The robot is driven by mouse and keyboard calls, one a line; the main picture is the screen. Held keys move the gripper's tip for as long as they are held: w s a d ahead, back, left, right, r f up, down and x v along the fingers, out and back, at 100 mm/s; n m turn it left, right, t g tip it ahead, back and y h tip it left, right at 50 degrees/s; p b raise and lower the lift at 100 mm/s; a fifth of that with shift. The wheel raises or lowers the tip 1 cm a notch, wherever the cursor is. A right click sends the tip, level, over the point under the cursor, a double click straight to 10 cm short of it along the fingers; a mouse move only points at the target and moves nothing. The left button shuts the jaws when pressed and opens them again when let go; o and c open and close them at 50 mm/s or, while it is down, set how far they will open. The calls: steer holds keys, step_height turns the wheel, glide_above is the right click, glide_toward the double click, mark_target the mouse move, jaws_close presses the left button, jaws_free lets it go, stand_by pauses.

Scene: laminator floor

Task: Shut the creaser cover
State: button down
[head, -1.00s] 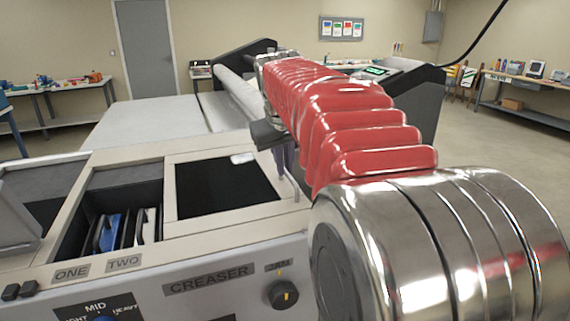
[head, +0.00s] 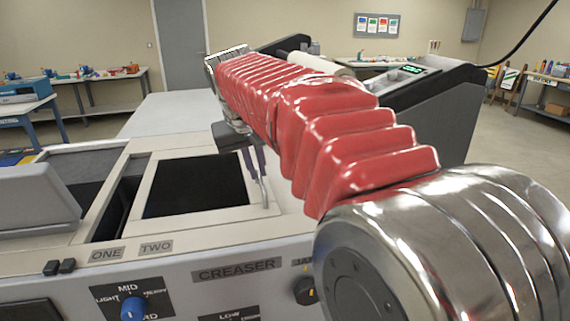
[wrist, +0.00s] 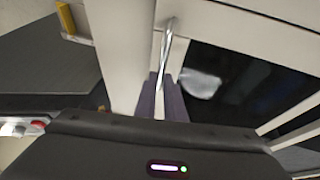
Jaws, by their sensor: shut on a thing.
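The creaser cover (head: 138,215) is a pale sliding frame with a dark window, on top of the machine above the CREASER label (head: 237,270). It lies over part of the opening (head: 118,208) behind the ONE and TWO labels; a dark strip stays uncovered on its left. A thin metal handle (head: 266,190) rises at its right side. My gripper (head: 257,165) is shut on this handle, fingers pointing down. In the wrist view the fingers (wrist: 162,100) close around the shiny handle (wrist: 166,50). My red-sleeved arm hides part of the cover's far right.
A tilted grey lid (head: 35,198) stands left of the opening. A blue knob (head: 132,308) and a dark knob (head: 305,290) are on the front panel. Dark machine side walls (head: 430,115) stand behind my arm. Benches (head: 90,75) line the back wall.

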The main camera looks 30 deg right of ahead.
glide_above(226, 197)
stand_by(0.3)
steer(key=c, duration=2.1)
jaws_free()
steer(key=shift+a, duration=0.1)
steer(key=shift+o, duration=1.3)
steer(key=v, duration=1.3)
steer(key=shift+r, duration=0.3)
steer(key=shift+s, duration=0.25)
